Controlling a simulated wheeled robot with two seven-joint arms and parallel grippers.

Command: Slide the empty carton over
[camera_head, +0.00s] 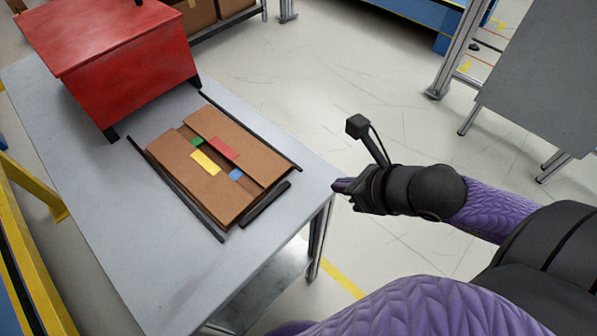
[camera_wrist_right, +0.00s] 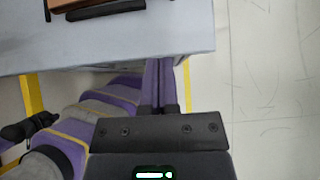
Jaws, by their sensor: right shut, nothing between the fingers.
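The brown carton (camera_head: 187,172) lies low and flat on the grey table, with its flaps folded nearly together. My right gripper (camera_head: 338,186) is shut and empty, just off the table's right edge and apart from the carton. In the right wrist view the purple fingers (camera_wrist_right: 158,64) are together by the table edge, and only a strip of the carton (camera_wrist_right: 70,4) shows at the top. My left gripper's fingers do not show in either view.
A red box-shaped housing (camera_head: 120,65) stands on black feet at the table's (camera_head: 85,205) far end. A short black bar (camera_head: 265,204) lies along the carton's near side. A grey panel (camera_head: 545,80) stands at the upper right. Open floor lies right of the table.

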